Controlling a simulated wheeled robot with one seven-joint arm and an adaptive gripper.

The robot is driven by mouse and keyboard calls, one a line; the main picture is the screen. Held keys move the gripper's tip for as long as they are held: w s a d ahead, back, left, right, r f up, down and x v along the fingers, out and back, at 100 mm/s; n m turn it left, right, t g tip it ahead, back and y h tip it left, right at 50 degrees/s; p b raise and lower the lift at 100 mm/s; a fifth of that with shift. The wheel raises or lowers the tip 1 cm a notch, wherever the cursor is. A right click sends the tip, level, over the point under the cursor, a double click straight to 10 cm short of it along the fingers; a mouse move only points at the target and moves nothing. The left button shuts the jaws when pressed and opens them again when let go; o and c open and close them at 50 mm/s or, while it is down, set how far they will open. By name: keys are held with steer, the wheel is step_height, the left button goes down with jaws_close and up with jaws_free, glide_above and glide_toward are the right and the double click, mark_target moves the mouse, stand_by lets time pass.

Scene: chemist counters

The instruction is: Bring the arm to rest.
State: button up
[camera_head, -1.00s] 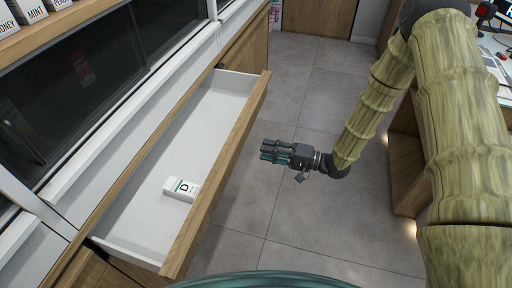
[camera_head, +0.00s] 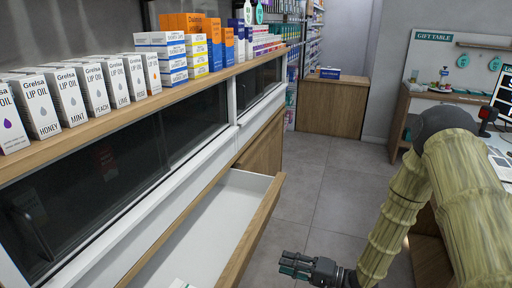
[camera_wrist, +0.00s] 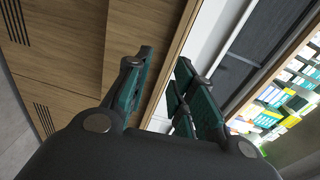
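My arm, with its pale bamboo-like links, reaches down at the right of the head view. My gripper (camera_head: 284,264) hangs over the floor, just right of the open drawer (camera_head: 262,222), at the bottom of the head view. In the wrist view my gripper (camera_wrist: 165,75) has its green-padded fingers apart with nothing between them. It looks past the wooden cabinet front (camera_wrist: 85,50).
A counter (camera_head: 130,112) along the left carries several lip oil boxes (camera_head: 68,95) and other cartons (camera_head: 190,45). A wooden counter (camera_head: 332,108) stands at the back, a gift table (camera_head: 440,95) at the right. The grey floor (camera_head: 335,175) between is clear.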

steer(key=s+d+f+h, duration=0.2)
steer(key=s+f+h, duration=0.85)
steer(key=f, duration=0.55)
steer(key=s+d+f+n+g+h, duration=0.2)
steer(key=s+d+g, duration=0.1)
steer(key=s, duration=0.9)
steer(key=s+d+f+n+g+h, duration=0.2)
steer(key=s+d+f+g+h, duration=0.1)
steer(key=s, duration=1)
steer(key=shift+d+f+g, duration=0.15)
steer(key=shift+d+g, duration=0.55)
steer(key=shift+d, duration=0.4)
